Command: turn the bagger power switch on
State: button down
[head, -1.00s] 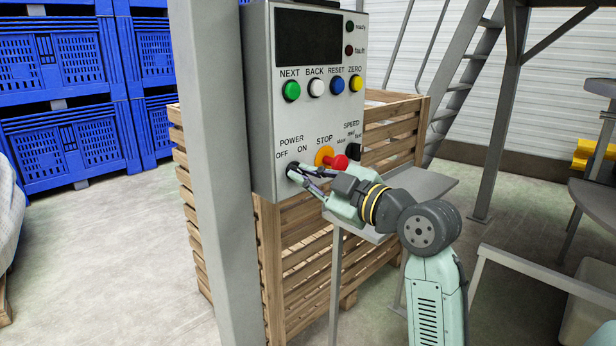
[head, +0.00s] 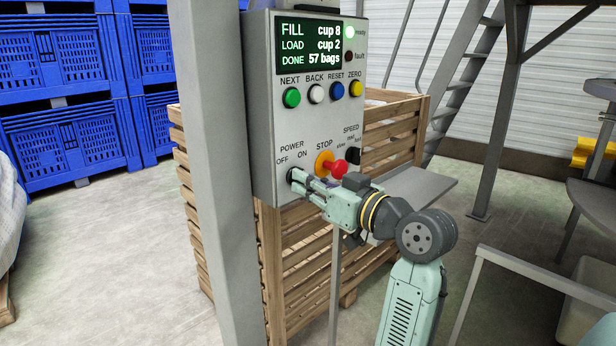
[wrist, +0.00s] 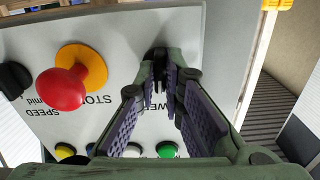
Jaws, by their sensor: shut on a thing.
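The bagger's grey control box (head: 262,120) is fixed to a grey post, with its front panel facing my arm. The power switch, between the OFF and ON labels at the panel's lower left, is mostly hidden by my fingertips; a dark part of it shows in the wrist view (wrist: 160,54). My gripper (head: 297,178) is shut on the switch knob, with its fingers against the panel. The display (head: 309,45) is lit in green and reads FILL cup 8, LOAD cup 2, DONE 57 bags.
A red STOP button (head: 338,168) on a yellow base sticks out just right of my gripper. A dark SPEED knob (head: 353,156) is beyond it. A row of coloured buttons lies above. A wooden crate (head: 300,265) stands behind and below.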

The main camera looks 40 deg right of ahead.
jog(key=shift+r+m+p, duration=0.15)
jog(key=shift+m+p, duration=2.4)
jog(key=shift+m, duration=1.65)
jog(key=c, duration=1.7)
grip_release()
jog(key=s+d, duration=0.1)
jog(key=s, duration=1.1)
